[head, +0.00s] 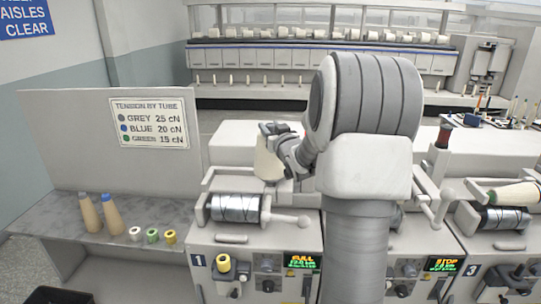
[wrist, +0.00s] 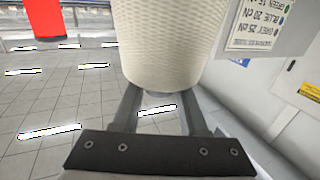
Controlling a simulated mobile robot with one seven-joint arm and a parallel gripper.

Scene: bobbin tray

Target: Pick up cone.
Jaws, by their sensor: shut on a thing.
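A cream wound cone (head: 267,163) hangs in my gripper (head: 277,133) above winding unit 1 in the head view. In the wrist view the cone (wrist: 172,45) fills the top middle, its woven-looking yarn surface close to the camera. My gripper (wrist: 158,98) is shut on it, with one finger on each side of its near end. The cone is clear of the silver drum (head: 236,208) below it. Its far end is out of the wrist view.
Unit 1's display (head: 301,261) appears to read FULL. A cone (head: 518,194) lies on unit 3 at right. My arm hides much of the middle unit.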

